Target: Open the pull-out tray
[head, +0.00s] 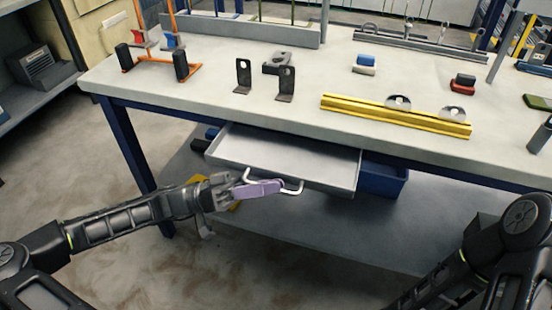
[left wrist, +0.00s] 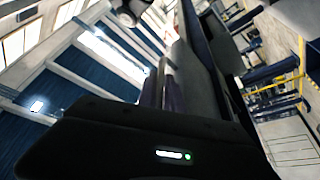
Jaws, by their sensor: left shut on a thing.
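The pull-out tray (head: 290,160) is a light grey shallow drawer under the workbench top, and it stands partly out towards me. A pale curved handle (head: 292,188) is on its front. My left gripper (head: 262,189), with purple fingers, reaches in from the left and is shut on the handle. The fingers cover part of the handle.
The workbench top (head: 200,85) holds a yellow rail (head: 395,116), two black brackets (head: 264,80) and an orange rack (head: 160,60). A blue bin (head: 382,180) stands under the bench, right of the tray. A dark blue leg (head: 133,150) is at left. The floor in front is clear.

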